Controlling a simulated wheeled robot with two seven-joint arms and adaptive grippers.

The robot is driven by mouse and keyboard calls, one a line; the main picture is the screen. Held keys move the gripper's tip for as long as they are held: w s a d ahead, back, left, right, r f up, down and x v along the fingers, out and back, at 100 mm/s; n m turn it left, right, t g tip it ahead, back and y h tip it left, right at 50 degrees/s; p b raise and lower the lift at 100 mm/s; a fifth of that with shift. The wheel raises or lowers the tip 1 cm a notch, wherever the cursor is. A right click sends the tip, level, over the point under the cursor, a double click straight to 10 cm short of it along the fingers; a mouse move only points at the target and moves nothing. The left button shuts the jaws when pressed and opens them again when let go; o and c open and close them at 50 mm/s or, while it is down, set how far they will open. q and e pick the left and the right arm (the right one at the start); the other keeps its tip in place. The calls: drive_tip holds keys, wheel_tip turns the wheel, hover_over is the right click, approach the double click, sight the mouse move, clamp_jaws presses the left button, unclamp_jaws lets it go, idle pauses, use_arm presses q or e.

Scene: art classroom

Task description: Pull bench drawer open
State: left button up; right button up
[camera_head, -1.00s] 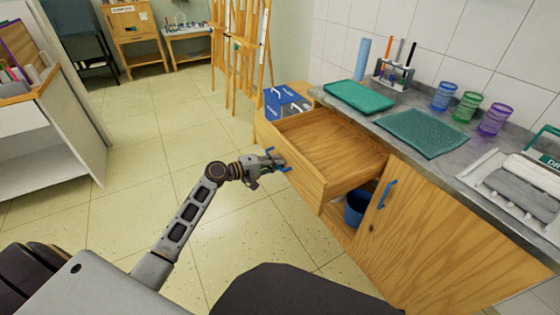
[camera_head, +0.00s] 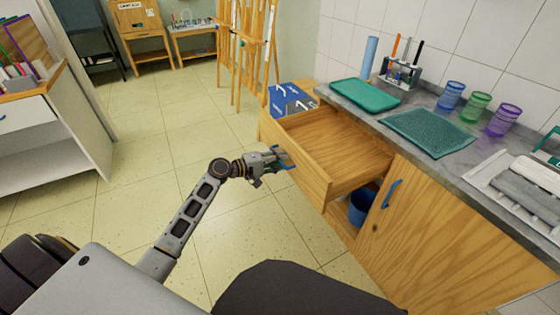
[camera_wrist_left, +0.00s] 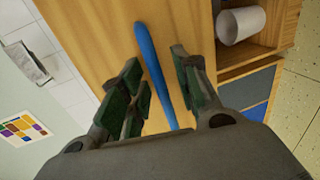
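The wooden bench drawer (camera_head: 300,173) stands pulled far out of the bench, and its inside is empty. Its blue bar handle (camera_head: 286,165) is on the drawer front. My left gripper (camera_head: 279,158) is at this handle. In the left wrist view the handle (camera_wrist_left: 158,70) runs between the fingers of the left gripper (camera_wrist_left: 160,88), with gaps showing on both sides, so the fingers look open around it. Whether a finger touches the handle is unclear. My right gripper is in no view.
A cupboard door (camera_head: 420,225) with a blue handle is right of the drawer. A blue bin (camera_head: 361,206) sits below it. The grey worktop (camera_head: 378,118) holds trays and cups. An easel (camera_head: 250,50) stands behind. Tiled floor (camera_head: 160,140) is free at left.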

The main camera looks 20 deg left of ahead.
use_arm(q)
drive_tip(key=v, duration=1.1)
drive_tip(key=shift+s+a, duration=0.25)
drive_tip(key=shift+s, duration=0.1)
drive_tip(key=shift+d+f, duration=0.1)
idle(0.4)
